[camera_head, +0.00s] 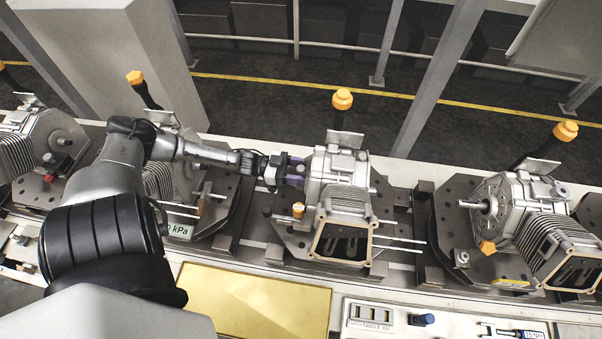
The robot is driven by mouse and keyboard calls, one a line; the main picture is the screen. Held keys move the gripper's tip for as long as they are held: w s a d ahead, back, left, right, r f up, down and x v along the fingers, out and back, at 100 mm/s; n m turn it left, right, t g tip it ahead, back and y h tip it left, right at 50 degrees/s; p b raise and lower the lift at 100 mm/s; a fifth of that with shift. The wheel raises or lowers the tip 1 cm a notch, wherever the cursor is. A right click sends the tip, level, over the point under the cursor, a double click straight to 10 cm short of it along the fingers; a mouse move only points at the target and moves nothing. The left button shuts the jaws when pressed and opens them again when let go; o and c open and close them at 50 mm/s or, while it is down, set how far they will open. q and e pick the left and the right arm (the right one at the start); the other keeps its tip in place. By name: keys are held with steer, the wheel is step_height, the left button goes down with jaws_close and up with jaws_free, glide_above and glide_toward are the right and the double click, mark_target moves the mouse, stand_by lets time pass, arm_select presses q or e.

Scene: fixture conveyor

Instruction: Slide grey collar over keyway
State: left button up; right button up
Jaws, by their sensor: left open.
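My left gripper (292,172) is open, with its dark, purplish fingers at the left side of the middle grey motor housing (341,167). The fingers are around or right beside where the shaft of that housing would be; they hide it. I cannot make out a grey collar or a keyway there. The right-hand housing (515,200) shows a bare-looking shaft stub (477,204) pointing left. My right gripper is not in view.
The housings sit on fixture plates along the conveyor. Posts with orange caps (342,99) stand behind them. Thin rods (402,244) stick out right of the middle housing. A gold plate (255,302) and a white tool panel (440,322) lie in front.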

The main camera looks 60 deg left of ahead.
arm_select(q)
steer(key=shift+w+d, duration=0.25)
steer(key=shift+w, duration=0.1)
steer(key=shift+c, duration=0.3)
jaws_close()
